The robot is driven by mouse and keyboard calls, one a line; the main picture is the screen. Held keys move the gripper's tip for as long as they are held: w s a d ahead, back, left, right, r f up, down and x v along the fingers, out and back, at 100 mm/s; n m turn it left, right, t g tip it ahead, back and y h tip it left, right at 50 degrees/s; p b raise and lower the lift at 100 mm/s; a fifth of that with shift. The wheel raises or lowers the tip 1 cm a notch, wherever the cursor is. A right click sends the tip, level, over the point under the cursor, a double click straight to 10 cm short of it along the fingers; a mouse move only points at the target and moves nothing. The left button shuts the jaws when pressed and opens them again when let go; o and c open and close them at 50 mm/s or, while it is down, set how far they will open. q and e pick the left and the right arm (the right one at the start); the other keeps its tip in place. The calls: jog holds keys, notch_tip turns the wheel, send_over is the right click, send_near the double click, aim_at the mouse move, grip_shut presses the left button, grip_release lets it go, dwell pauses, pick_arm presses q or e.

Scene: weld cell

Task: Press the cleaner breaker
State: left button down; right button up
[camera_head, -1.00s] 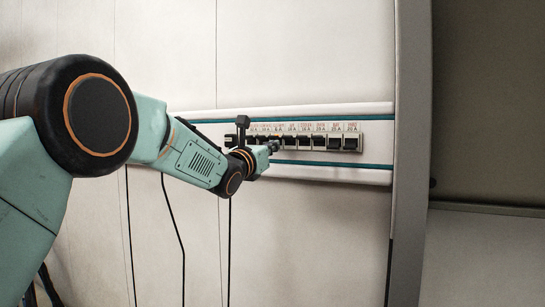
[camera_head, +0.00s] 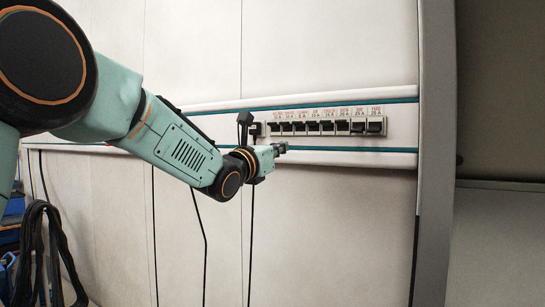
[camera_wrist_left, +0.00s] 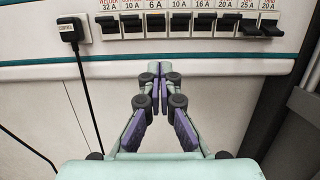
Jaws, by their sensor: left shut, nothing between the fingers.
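A row of black breakers (camera_head: 327,128) is set in the wall rail, with small labels above it. It also shows along the top of the left wrist view (camera_wrist_left: 180,22). The labels there give amp ratings; I cannot read which one is the cleaner breaker. My left gripper (camera_head: 284,148) is shut and empty, just below the left part of the row. In the left wrist view its closed fingertips (camera_wrist_left: 160,70) point up, below the 6 A breaker and apart from it in the picture. My right gripper is in neither view.
A black plug (camera_wrist_left: 70,30) with a hanging cable sits left of the row. The pale rail (camera_head: 400,143) carries teal stripes. A grey post (camera_head: 436,150) stands at the right. Coiled black cable (camera_head: 40,250) hangs lower left. The wall below the rail is mostly clear.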

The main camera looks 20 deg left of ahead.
pick_arm(q)
jog(key=v, duration=0.2)
jog(key=shift+s+r, duration=0.15)
jog(key=shift+s, duration=0.2)
jog(key=shift+d, duration=0.15)
